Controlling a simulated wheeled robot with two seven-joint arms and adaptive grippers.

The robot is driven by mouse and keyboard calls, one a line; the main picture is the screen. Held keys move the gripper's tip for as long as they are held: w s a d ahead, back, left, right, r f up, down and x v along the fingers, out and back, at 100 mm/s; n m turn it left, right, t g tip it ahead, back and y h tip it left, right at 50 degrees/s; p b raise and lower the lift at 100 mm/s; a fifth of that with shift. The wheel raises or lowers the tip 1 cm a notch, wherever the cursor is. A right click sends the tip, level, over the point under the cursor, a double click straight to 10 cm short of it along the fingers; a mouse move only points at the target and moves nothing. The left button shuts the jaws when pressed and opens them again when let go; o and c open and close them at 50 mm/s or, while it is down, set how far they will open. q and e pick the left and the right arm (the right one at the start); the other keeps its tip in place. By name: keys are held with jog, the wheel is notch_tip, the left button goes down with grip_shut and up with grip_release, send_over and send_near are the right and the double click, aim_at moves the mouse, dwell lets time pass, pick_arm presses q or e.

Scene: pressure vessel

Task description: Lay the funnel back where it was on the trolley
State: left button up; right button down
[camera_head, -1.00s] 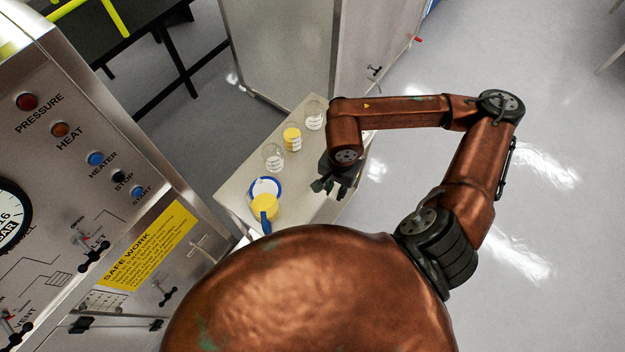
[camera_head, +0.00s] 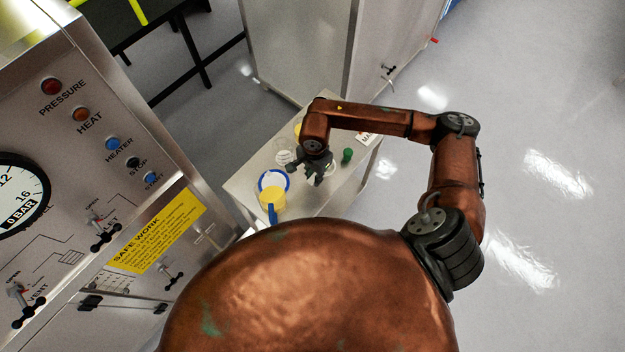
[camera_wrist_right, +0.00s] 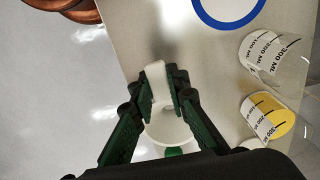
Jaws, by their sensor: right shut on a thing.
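My right gripper (camera_head: 318,174) is over the trolley top (camera_head: 240,186), to the right of the blue-rimmed white disc. In the right wrist view the gripper (camera_wrist_right: 160,88) is shut on the narrow white part of the funnel (camera_wrist_right: 157,80). The funnel's wider round part lies between and below the fingers, partly hidden by them. I cannot tell whether the funnel touches the trolley. In the head view the gripper hides most of it. My left gripper is in neither view.
On the trolley are the blue-rimmed disc (camera_head: 264,176), a yellow vessel with a blue handle (camera_head: 271,196), a clear beaker (camera_head: 284,157), a yellow-filled beaker (camera_wrist_right: 269,112) and a small green object (camera_head: 347,155). The control panel (camera_head: 125,125) stands at left.

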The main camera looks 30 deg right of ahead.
jog(key=shift+w+a+f, duration=0.15)
jog(key=shift+w+f, duration=0.1)
jog(key=shift+f, duration=0.15)
jog(key=shift+w+f+p, duration=0.1)
jog(key=shift+f+p, duration=0.25)
jog(key=shift+f, duration=1.2)
jog(key=shift+f, duration=0.2)
jog(key=c, duration=1.9)
grip_release()
jog(key=shift+r, duration=0.1)
notch_tip(320, 180, up, 12)
jog(key=shift+r+b, duration=0.1)
jog(key=shift+b, duration=0.45)
